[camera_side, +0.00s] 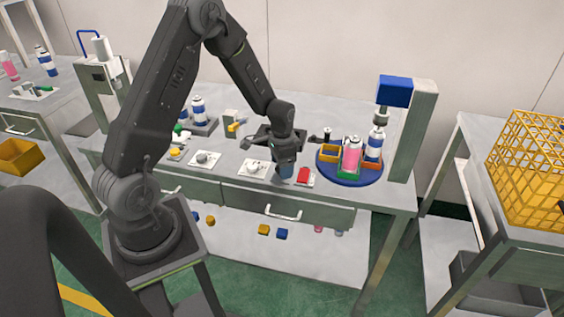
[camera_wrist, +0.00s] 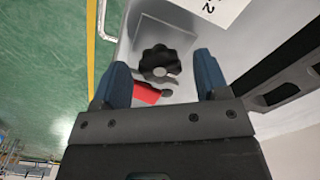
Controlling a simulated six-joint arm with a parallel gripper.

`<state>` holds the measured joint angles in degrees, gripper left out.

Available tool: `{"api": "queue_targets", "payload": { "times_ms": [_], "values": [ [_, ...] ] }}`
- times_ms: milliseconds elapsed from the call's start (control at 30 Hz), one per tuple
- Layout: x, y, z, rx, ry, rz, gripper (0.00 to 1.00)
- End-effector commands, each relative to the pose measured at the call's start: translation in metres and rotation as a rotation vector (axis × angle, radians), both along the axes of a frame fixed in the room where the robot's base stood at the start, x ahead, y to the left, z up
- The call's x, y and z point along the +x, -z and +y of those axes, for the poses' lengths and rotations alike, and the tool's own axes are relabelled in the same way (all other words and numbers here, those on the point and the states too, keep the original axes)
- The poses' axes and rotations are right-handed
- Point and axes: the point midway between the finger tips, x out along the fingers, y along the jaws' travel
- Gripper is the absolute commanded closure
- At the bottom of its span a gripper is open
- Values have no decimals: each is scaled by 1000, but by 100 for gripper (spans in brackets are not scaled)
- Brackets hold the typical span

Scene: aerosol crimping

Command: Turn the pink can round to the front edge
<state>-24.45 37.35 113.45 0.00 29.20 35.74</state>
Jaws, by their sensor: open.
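The wrist view shows no pink can.
More white cards (camera_side: 204,159) with small parts lie left. A yellow wire crate (camera_side: 535,165) stands at right.

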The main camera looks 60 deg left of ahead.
Motion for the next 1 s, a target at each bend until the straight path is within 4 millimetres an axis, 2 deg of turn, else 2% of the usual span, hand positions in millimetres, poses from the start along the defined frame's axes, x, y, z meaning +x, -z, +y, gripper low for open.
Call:
{"api": "queue_targets", "payload": {
  "times_ms": [167, 267, 500, 700, 833, 1000],
  "values": [
    [1, -12, 0, 1, 0, -3, 32],
    [1, -29, 0, 2, 0, -5, 32],
    [1, -84, 0, 3, 0, -6, 32],
    [1, -120, 0, 2, 0, -5, 32],
    [0, -133, 0, 1, 0, -1, 32],
    [0, -138, 0, 0, 0, -1, 32]
  ]
}}
